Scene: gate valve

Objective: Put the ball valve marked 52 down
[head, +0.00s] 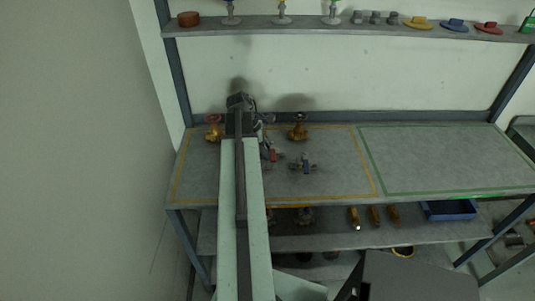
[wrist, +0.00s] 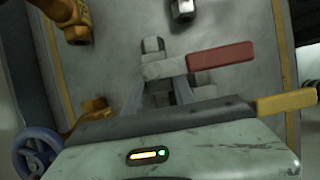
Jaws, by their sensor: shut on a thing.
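A ball valve with a red lever (wrist: 220,56) and a grey body is between the fingers of my gripper (wrist: 165,90) in the wrist view. My gripper is shut on it. No number can be read on it. In the head view the red lever (head: 273,155) shows just right of my arm, over the left part of the workbench (head: 340,180). My gripper's fingers are mostly hidden there. I cannot tell whether the valve touches the bench top.
A blue-levered valve (head: 305,166) lies close to the right. Brass gate valves stand behind (head: 299,131) and at the left (head: 212,133). The green-outlined area (head: 450,160) on the right is clear. A shelf (head: 300,28) with parts runs above the bench.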

